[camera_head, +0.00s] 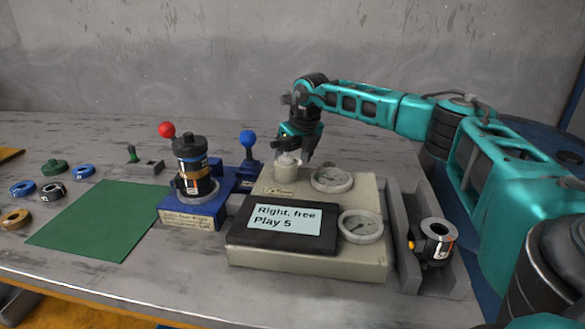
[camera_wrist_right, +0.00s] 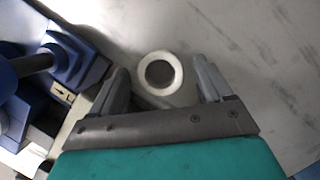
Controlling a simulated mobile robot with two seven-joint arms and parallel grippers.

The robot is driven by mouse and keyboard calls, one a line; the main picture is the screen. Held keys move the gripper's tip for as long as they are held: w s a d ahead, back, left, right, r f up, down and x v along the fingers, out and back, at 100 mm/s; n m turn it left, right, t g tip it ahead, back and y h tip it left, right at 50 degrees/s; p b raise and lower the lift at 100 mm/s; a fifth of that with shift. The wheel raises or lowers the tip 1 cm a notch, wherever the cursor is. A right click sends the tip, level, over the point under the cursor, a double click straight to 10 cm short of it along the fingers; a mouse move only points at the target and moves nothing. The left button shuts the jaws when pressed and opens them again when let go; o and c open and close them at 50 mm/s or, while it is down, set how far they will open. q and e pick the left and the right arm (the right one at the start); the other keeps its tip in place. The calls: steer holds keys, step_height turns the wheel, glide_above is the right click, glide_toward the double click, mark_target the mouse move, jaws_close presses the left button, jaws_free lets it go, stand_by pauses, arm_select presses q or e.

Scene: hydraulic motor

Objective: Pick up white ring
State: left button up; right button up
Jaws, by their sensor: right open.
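The white ring (camera_wrist_right: 160,54) shows in the right wrist view, with a dark round centre, between my two fingers and apart from both. In the head view, a whitish cylindrical piece (camera_head: 286,171) stands at the back of a beige gauge box, under my right gripper. The ring's edge is hard to tell from this piece there. My right gripper (camera_head: 294,154) points down just above it, open and empty. Its fingertips (camera_wrist_right: 161,66) also show in the wrist view, one on each side of the ring. My left gripper is not in view.
The beige box (camera_head: 250,256) carries two gauges and a small display. A blue fixture (camera_head: 188,216) with a black motor assembly stands left, beside red and blue knobbed levers. A grey channel (camera_head: 459,282) holds a black part at right.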

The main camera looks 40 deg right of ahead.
steer(key=shift+c, duration=0.4)
steer(key=c, duration=1)
steer(key=shift+r, duration=0.15)
